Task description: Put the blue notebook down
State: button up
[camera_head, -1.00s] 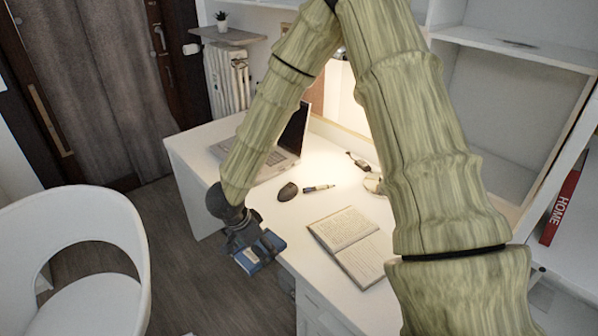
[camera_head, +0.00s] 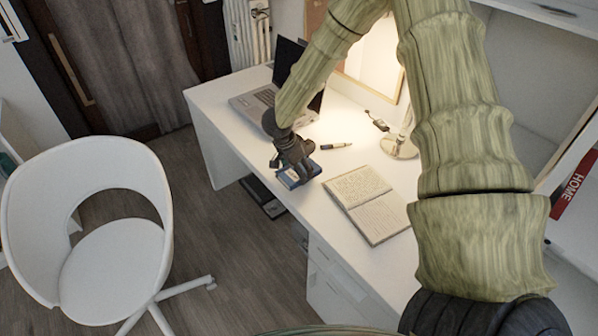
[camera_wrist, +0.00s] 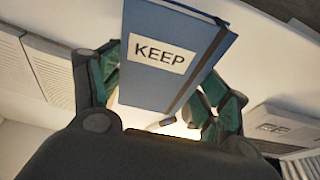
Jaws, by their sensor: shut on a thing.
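The blue notebook (camera_head: 301,176) is at the front edge of the white desk in the head view. In the wrist view the blue notebook (camera_wrist: 148,92) shows a "KEEP" label and a dark strap. My gripper (camera_head: 293,163) is shut on it, with one finger at each side in the wrist view. The notebook overlaps the desk edge in the picture; I cannot tell whether it touches the desktop (camera_head: 318,208).
An open book (camera_head: 366,203) lies right of the notebook. A laptop (camera_head: 262,97), a pen (camera_head: 336,146) and a lamp base (camera_head: 399,147) are farther back. A white chair (camera_head: 110,240) stands front left. Bare desktop lies between the notebook and the open book.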

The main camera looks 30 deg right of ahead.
aim_at(290, 173)
jog(key=shift+w+d, duration=0.3)
jog(key=shift+d, duration=0.15)
jog(key=shift+f+p, duration=0.35)
jog(key=shift+f, duration=1.45)
jog(key=o, duration=1.1)
jog(key=shift+f, duration=0.15)
jog(key=shift+r, duration=0.2)
jog(key=b+v, duration=0.1)
jog(key=v, duration=1.1)
